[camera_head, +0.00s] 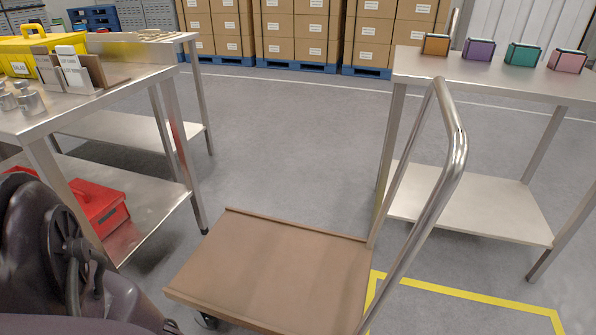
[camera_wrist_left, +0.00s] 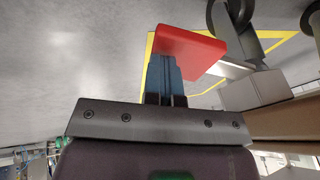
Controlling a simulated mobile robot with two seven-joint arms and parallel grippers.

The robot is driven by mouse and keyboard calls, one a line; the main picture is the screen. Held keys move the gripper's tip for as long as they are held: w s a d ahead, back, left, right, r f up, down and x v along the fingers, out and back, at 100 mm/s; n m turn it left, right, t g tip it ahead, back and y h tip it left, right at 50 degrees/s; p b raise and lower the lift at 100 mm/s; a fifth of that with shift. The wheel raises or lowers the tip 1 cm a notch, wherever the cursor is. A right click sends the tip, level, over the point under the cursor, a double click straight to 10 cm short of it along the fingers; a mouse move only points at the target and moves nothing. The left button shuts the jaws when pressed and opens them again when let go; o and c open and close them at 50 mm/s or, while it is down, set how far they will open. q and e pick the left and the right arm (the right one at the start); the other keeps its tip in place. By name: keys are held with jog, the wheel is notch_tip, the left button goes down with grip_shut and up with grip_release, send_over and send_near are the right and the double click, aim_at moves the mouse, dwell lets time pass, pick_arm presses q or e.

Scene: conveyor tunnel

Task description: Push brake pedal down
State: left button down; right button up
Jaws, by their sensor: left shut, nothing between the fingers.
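The brake pedal (camera_wrist_left: 192,50) is a red, flat block in the left wrist view, beside a dark caster wheel (camera_wrist_left: 232,22) and a grey bracket (camera_wrist_left: 252,90). My left gripper (camera_wrist_left: 163,62) is shut and empty. Its blue-grey fingertips overlap the pedal's left part in this view; I cannot tell whether they touch it. The cart (camera_head: 275,270) has a flat brown deck and a bent metal handle (camera_head: 452,150) in the head view. The pedal and my left gripper's fingers are hidden there. My right gripper is in neither view.
A steel table (camera_head: 60,112) with a yellow case (camera_head: 30,50) and a red box (camera_head: 98,205) on its shelf stands left. Another table (camera_head: 490,78) with several coloured boxes stands right. Open floor (camera_head: 290,130) lies behind the cart; yellow tape (camera_head: 470,296) runs beside it.

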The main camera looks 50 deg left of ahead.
pick_arm(q)
jog(key=shift+w+r+p, duration=0.1)
jog(key=shift+r+p, duration=0.25)
jog(key=shift+r, duration=0.1)
jog(key=s+d+p+v, duration=0.1)
jog(key=p+v, duration=0.7)
jog(key=v, duration=0.5)
jog(key=shift+d+f, duration=0.15)
jog(key=shift+d, duration=0.15)
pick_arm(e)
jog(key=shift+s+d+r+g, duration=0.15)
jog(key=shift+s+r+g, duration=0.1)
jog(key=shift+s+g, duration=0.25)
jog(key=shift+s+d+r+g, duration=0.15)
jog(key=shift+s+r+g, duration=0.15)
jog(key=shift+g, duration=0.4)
